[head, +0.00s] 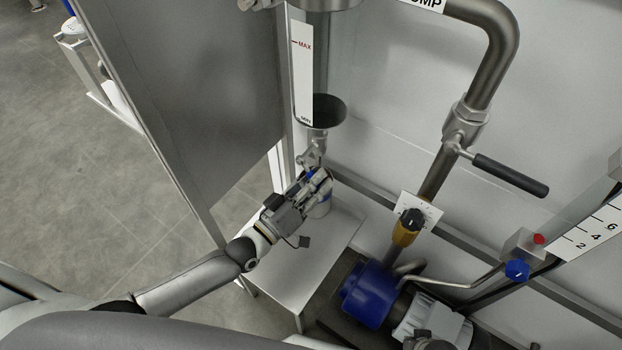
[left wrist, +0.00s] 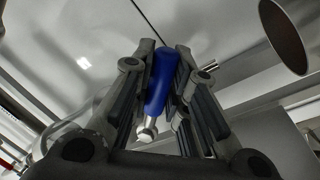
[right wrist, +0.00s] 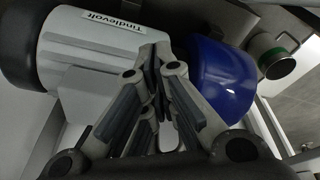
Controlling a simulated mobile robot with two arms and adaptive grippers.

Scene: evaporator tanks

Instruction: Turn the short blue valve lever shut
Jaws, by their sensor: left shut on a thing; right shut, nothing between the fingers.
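The short blue valve lever (left wrist: 161,80) lies between the fingers of my left gripper (left wrist: 162,55), which is shut on it. Its metal stem shows at the lower end. In the head view my left gripper (head: 322,183) is at the valve under the sight glass, and covers most of the lever. The metal valve body (head: 313,152) shows just above the fingers. My right gripper (right wrist: 160,62) is shut and empty, in front of the pump motor. Only a bit of it shows at the bottom of the head view.
A blue pump (head: 368,294) with a white motor (right wrist: 98,62) stands at the lower right. A pipe with a long black-handled lever (head: 510,175) rises behind it. A grey panel (head: 205,85) stands left of my left gripper. A white bench (head: 300,268) lies below it.

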